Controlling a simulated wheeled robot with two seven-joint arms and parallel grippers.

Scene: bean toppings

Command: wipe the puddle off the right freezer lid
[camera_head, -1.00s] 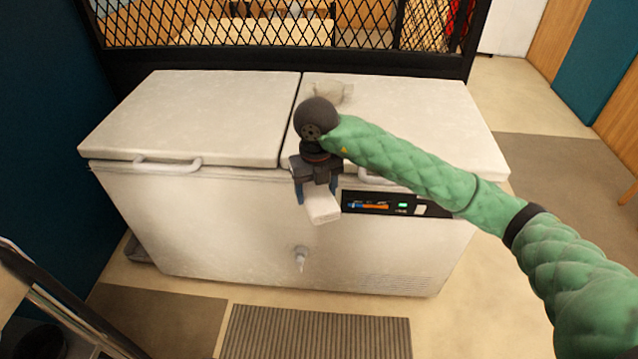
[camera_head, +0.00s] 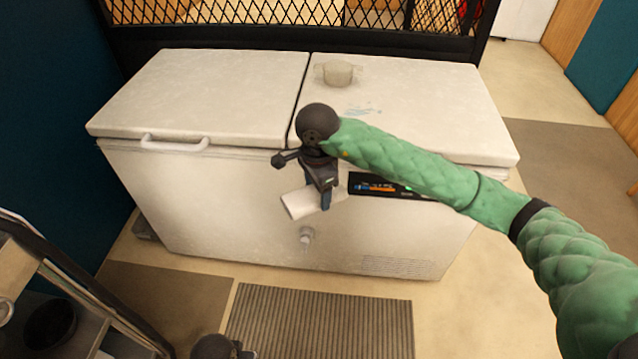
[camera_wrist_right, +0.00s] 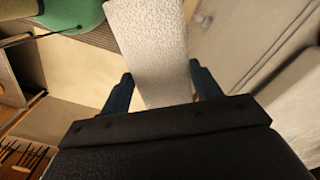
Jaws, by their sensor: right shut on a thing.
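The chest freezer has two white lids; the right lid (camera_head: 440,105) is shut. A small bluish puddle (camera_head: 362,110) lies on it near the middle, just above my right forearm in the head view. My right gripper (camera_head: 319,198) is in front of the freezer's front face, below the lid edge. It is shut on a white, flat, textured cloth-like pad (camera_head: 300,204), which also shows between the fingers in the right wrist view (camera_wrist_right: 150,45). Only a dark round part, probably my left wrist, shows at the bottom edge; its fingers are out of view.
A small translucent pot with handles (camera_head: 338,73) stands on the right lid behind the puddle. The left lid (camera_head: 205,95) is bare. A black mesh barrier (camera_head: 290,14) runs behind the freezer. A cart (camera_head: 75,300) stands at lower left, and a ribbed mat (camera_head: 320,320) lies in front.

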